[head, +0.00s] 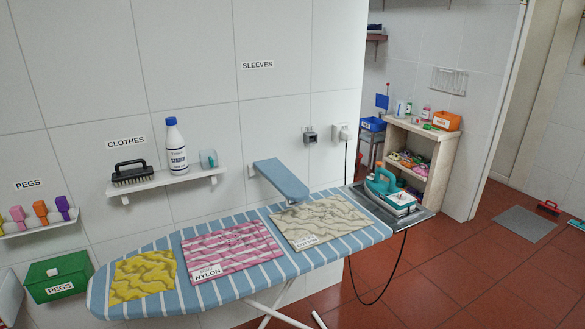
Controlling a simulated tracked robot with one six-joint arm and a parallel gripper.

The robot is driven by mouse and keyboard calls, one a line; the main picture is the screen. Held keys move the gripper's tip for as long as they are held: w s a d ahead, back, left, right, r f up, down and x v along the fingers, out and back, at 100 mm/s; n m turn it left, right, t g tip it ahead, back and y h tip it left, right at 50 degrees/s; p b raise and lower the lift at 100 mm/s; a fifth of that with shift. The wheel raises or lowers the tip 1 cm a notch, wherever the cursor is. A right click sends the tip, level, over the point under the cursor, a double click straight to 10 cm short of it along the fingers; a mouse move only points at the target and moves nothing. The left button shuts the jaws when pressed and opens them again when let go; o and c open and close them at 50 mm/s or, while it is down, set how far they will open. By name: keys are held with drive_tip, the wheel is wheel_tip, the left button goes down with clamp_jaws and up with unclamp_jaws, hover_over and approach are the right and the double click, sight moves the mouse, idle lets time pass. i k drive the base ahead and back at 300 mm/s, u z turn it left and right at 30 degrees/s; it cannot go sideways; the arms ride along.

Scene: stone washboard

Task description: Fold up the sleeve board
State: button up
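The sleeve board (281,180) is a small narrow blue padded board. It sticks out flat from the tiled wall, over the back edge of the ironing board (230,288). A small pale mount (252,171) shows at its wall end. The label SLEEVES (257,65) is on the wall well above it. The underside of the sleeve board is hidden. My gripper is not in view.
Yellow, pink-striped nylon and beige cotton cloths lie on the striped ironing board. A teal iron (388,188) stands at its right end, with a dark cord (386,285) hanging down. A shelf (175,186) holds a brush and white bottle.

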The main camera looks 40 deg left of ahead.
sight(273, 171)
drive_tip(key=z, duration=0.2)
drive_tip(key=k, duration=1.6)
drive_tip(key=u, duration=1.5)
drive_tip(key=i, duration=0.7)
drive_tip(key=z, duration=0.05)
